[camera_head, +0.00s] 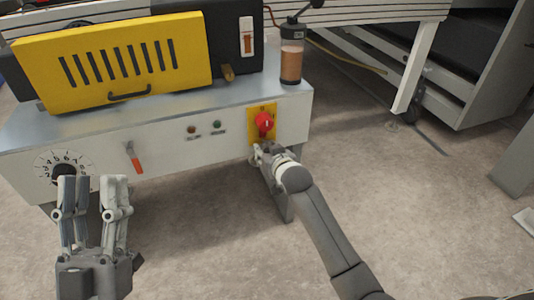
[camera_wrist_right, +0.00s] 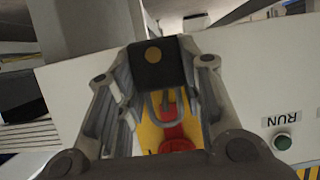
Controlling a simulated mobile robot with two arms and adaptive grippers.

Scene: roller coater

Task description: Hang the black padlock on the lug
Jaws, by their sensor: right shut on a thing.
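The black padlock (camera_wrist_right: 146,72), with a round brass-coloured spot, is between the fingers of my right gripper (camera_wrist_right: 155,75) in the right wrist view. Its grey shackle (camera_wrist_right: 151,108) points toward the red rotary switch (camera_wrist_right: 176,143) on a yellow plate and overlaps it in the picture. I cannot tell whether the shackle touches anything, and I cannot clearly make out the lug. In the head view my right gripper (camera_head: 262,152) is just below the red switch (camera_head: 264,122), and the padlock is hardly visible there. My left gripper (camera_head: 94,184) is open and empty in front of the machine's left part.
The machine's white front panel (camera_head: 100,145) carries a dial (camera_head: 64,172), an orange-handled lever (camera_head: 134,158) and small indicator buttons. A yellow slotted guard (camera_head: 120,62) and a reservoir (camera_head: 291,62) stand on top. A green RUN button (camera_wrist_right: 282,141) is beside the switch.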

